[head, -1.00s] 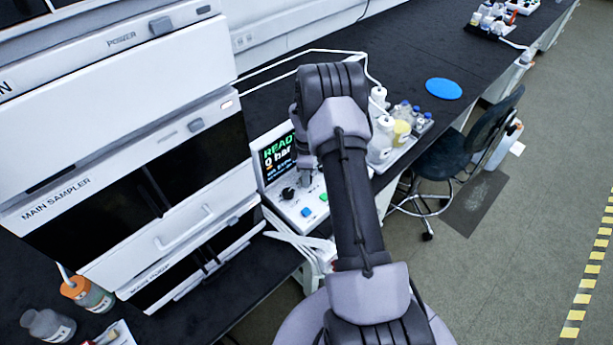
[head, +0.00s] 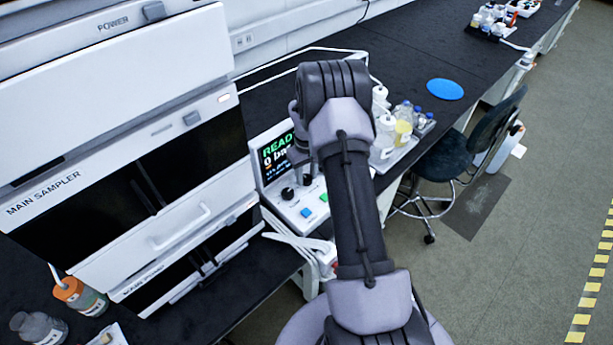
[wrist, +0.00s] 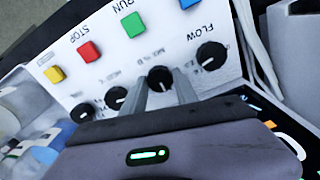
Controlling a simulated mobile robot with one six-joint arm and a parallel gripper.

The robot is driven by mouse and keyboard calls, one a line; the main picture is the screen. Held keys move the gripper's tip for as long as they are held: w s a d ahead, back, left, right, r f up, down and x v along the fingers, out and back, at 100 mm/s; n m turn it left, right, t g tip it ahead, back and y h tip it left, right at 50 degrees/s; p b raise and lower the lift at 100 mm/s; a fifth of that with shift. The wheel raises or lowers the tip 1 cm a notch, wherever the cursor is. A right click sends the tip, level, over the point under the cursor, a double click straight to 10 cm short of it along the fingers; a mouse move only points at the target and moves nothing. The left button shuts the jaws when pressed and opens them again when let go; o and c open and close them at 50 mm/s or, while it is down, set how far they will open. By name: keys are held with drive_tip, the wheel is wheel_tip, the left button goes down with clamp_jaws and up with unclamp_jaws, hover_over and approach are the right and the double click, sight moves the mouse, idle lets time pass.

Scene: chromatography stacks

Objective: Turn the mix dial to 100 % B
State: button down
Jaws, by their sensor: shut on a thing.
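The white control panel (wrist: 105,72) fills the upper wrist view, with several black dials in a row. My gripper (wrist: 167,88) has its two grey fingers on either side of one dial (wrist: 160,77), shut on it. The small print above this dial looks like the mix label but is too blurred to read surely. A pale mark shows near the dial's upper edge; its exact setting cannot be read. The dial labelled FLOW (wrist: 210,56) stands free to the right. In the head view my gripper (head: 307,180) is at the panel (head: 288,205), its fingertips partly hidden.
Yellow (wrist: 54,75), red (wrist: 89,51), green (wrist: 132,25) and blue buttons lie beyond the dials. Bottles in a tray (head: 398,155) stand close right of my arm; the sampler stack (head: 130,120) stands left.

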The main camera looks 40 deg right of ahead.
drive_tip(key=m+b, duration=0.1)
drive_tip(key=m, duration=0.3)
drive_tip(key=shift+m, duration=0.3)
drive_tip(key=m+b, duration=0.1)
drive_tip(key=m, duration=0.2)
drive_tip(key=shift+m, duration=0.3)
drive_tip(key=m+b, duration=0.1)
drive_tip(key=m, duration=0.3)
drive_tip(key=shift+m+b, duration=0.6)
drive_tip(key=shift+m, duration=1.1)
drive_tip(key=c, duration=0.9)
unclamp_jaws()
drive_tip(key=shift+c, duration=0.2)
